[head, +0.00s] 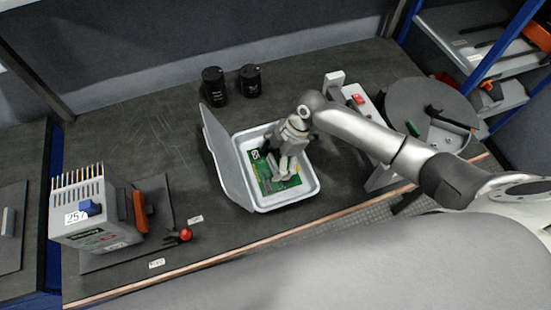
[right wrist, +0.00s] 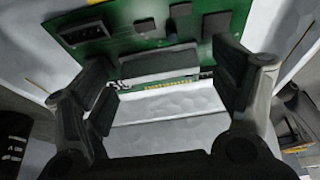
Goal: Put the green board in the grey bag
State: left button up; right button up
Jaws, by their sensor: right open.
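The green board (head: 265,178) lies in a white open container (head: 308,192) at the middle of the table. In the right wrist view the board (right wrist: 135,35) shows dark and grey components and a row of gold contacts. My right gripper (head: 280,166) reaches into the container over the board and hides part of it. In the right wrist view its fingers (right wrist: 165,88) are apart, one on each side of a grey component block; I cannot tell if they touch the board. A grey flat panel (head: 228,158) stands along the container's left side; I cannot tell whether it is the grey bag or a lid. My left gripper is out of view.
Two black cylinders (head: 213,84) (head: 250,78) stand behind the container. A grey device (head: 92,210) with an orange handle and a red knob (head: 186,235) are at left. A round grey disc (head: 415,105) and a box with red buttons (head: 358,99) are at right.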

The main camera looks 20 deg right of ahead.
jog(key=shift+r, duration=0.15)
jog(key=v, duration=1.2)
jog(key=shift+b, duration=0.35)
